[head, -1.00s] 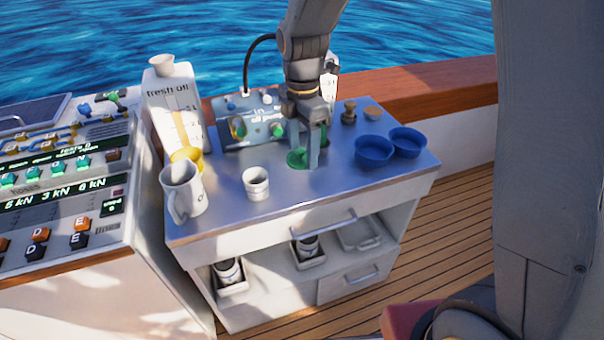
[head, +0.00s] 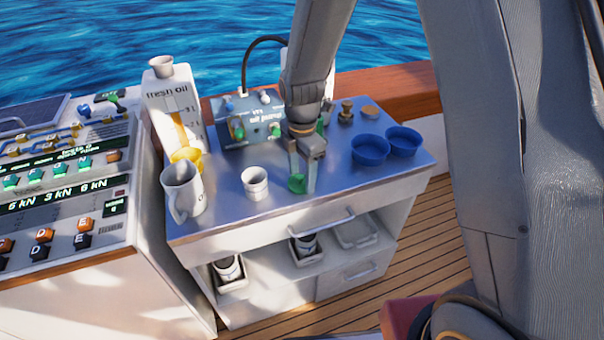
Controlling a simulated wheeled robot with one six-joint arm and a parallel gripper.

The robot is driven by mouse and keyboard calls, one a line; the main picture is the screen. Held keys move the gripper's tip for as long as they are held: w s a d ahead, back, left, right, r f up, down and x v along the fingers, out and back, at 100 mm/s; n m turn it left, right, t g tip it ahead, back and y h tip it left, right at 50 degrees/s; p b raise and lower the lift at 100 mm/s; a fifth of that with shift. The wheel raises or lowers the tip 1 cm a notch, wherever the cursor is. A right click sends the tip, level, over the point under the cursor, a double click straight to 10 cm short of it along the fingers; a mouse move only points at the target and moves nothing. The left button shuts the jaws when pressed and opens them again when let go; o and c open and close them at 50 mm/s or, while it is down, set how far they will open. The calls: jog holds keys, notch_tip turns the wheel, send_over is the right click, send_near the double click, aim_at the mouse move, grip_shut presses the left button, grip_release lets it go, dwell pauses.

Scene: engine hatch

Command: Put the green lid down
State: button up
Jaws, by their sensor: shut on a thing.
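The green lid (head: 297,183) is a small green round piece, seen partly behind and between my gripper's fingers. My gripper (head: 303,186) points down over the front middle of the metal worktop (head: 232,217), shut on the green lid. The lid is low, at or just above the worktop; I cannot tell whether it touches. A finger hides part of it.
A white cup (head: 255,184) stands just left of my gripper. A white jug (head: 182,190), a yellow cup (head: 187,157) and an oil container (head: 173,108) stand further left. Blue bowls (head: 370,150) sit to the right. A panel (head: 250,120) stands behind.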

jog(key=shift+f, duration=0.15)
jog(key=o, duration=1)
notch_tip(320, 180, up, 12)
jog(key=b, duration=0.2)
jog(key=s+d+f+m, duration=0.1)
jog(key=s+d+m, duration=0.4)
jog(key=m, duration=0.2)
jog(key=s+d+f+m, duration=0.1)
jog(key=s+d+m, duration=0.3)
jog(key=m, duration=0.4)
jog(key=s+d+f+m, duration=0.1)
jog(key=s+d+m, duration=0.4)
jog(key=m, duration=0.3)
jog(key=shift+s+d+t, duration=0.3)
jog(key=shift+s, duration=0.4)
